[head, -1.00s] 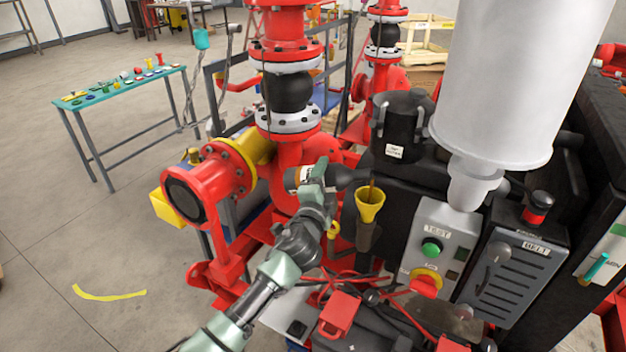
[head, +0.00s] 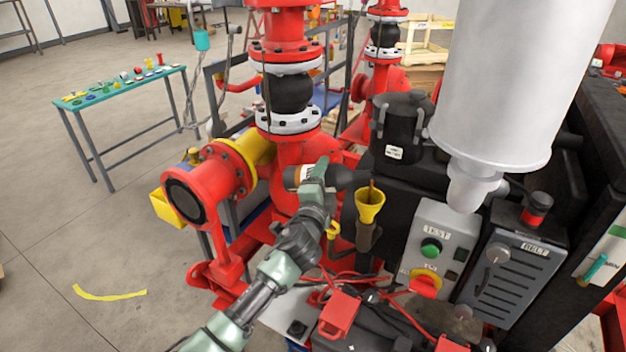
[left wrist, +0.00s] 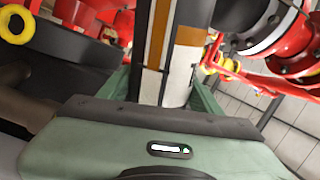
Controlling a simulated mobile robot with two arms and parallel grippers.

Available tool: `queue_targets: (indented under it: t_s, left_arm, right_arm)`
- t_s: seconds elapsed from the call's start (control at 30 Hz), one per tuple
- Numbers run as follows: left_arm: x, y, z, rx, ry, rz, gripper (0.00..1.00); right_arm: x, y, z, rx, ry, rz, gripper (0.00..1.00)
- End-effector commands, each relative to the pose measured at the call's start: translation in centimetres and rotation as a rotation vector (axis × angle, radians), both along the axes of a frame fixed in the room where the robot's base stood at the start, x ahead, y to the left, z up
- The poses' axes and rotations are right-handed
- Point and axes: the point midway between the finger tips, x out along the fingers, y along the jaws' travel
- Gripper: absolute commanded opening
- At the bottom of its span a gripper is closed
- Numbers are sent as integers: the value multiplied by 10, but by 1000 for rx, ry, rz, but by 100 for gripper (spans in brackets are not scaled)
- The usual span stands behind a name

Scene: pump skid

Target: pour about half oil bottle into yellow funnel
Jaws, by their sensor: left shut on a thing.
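The oil bottle (head: 292,178) is dark with a white and orange label. It lies nearly level in the head view, its neck pointing right. My left gripper (head: 318,177) is shut around its body. The label also shows close up in the left wrist view (left wrist: 183,65). The yellow funnel (head: 369,208) stands upright just right of and below the bottle's neck. A thin brown streak, apparently oil, runs down into the funnel's mouth. The oil level inside the bottle cannot be seen. My right gripper is not in view.
A grey test box (head: 440,245) and a vented belt box (head: 515,275) stand right of the funnel. A large white cylinder (head: 500,80) hangs above them. Red pump pipework (head: 285,40) rises behind the bottle.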

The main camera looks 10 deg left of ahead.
Motion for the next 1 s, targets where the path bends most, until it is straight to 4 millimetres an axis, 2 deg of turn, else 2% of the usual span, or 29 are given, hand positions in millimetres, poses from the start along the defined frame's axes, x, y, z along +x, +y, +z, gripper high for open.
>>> queue_targets:
  t_s: [0.5,0.8,1.0]
  left_arm:
    - [0,0,1,-12,-4,-1,13]
    - [0,-2,-8,-210,8,-1,13]
    - [0,-2,-5,-248,10,-2,13]
  right_arm:
    - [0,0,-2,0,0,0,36]
    - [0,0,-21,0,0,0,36]
    - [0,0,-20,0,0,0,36]
